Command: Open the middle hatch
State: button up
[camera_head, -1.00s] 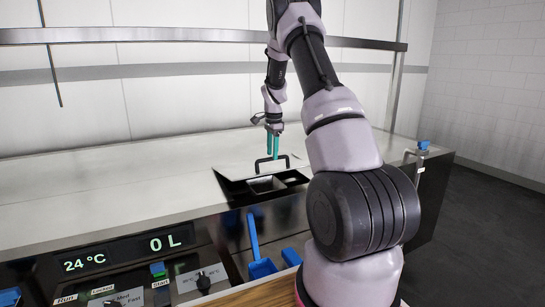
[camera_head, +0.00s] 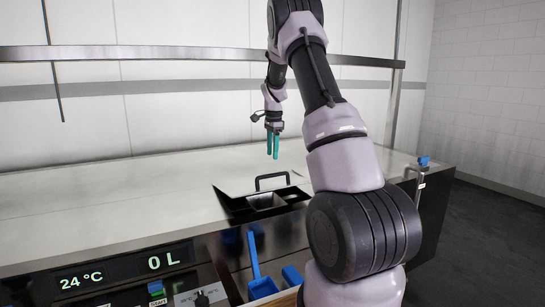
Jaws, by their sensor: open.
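The middle hatch (camera_head: 240,185) is a metal lid with a black bar handle (camera_head: 271,176) in the counter top. It is tilted up, and a dark opening (camera_head: 266,203) shows in front of it. My gripper (camera_head: 273,146) has teal fingers that point down. It is open and empty, above the handle and apart from it.
The long metal counter (camera_head: 110,195) is clear to the left of the hatch. A blue-handled tap (camera_head: 422,162) stands at its right end. A horizontal rail (camera_head: 150,52) runs behind. On the front are a display (camera_head: 125,270) and blue scoops (camera_head: 262,286).

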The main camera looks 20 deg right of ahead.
jog(key=shift+r, duration=0.5)
